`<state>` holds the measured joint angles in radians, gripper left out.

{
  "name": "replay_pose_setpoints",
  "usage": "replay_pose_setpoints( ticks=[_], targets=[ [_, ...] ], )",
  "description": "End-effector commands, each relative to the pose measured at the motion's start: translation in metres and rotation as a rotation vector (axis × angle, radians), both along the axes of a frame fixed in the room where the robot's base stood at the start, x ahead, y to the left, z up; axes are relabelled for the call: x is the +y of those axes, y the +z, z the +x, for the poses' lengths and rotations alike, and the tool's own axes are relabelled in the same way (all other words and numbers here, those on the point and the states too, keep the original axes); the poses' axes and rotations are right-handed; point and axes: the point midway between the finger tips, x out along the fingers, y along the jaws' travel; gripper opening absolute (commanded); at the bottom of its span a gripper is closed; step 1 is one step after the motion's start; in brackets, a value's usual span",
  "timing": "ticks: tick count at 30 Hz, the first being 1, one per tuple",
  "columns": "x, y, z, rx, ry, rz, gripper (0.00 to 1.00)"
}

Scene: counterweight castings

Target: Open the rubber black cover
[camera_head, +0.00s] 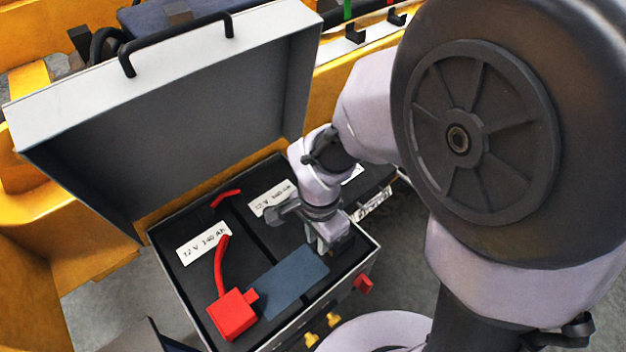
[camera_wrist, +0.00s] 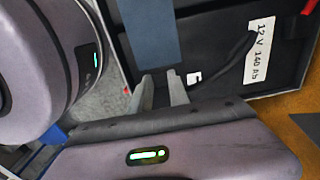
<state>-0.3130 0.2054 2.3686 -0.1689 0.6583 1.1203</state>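My gripper (camera_head: 328,246) reaches down into the front right of an open battery box (camera_head: 190,322). In the wrist view its two pale fingers (camera_wrist: 162,82) stand apart, with something dark between them. A dark block (camera_head: 343,243) shows beside the fingers in the head view; it may be the rubber black cover, but its outline is mostly hidden. I cannot tell whether the fingers press on it. A black cable (camera_wrist: 236,52) curves toward the fingers across the battery top in the wrist view.
The box lid (camera_head: 190,110) stands open at the back. A red cover (camera_head: 232,314) with a red cable sits front left. A blue-grey strip (camera_head: 288,282) lies between it and my gripper. Battery labels (camera_head: 203,243) face up. Yellow frame parts (camera_head: 60,225) surround the box.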

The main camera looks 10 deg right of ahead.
Motion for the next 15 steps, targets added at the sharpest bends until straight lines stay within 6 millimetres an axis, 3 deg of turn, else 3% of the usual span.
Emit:
replay_pose_setpoints(
  ticks=[2, 15],
  targets=[
    [0.0000, 0.0000, 0.0000, 0.000, 0.000, 0.000, 0.00],
    [0.0000, 0.0002, 0.0000, 0.000, 0.000, 0.000, 0.00]
  ],
)
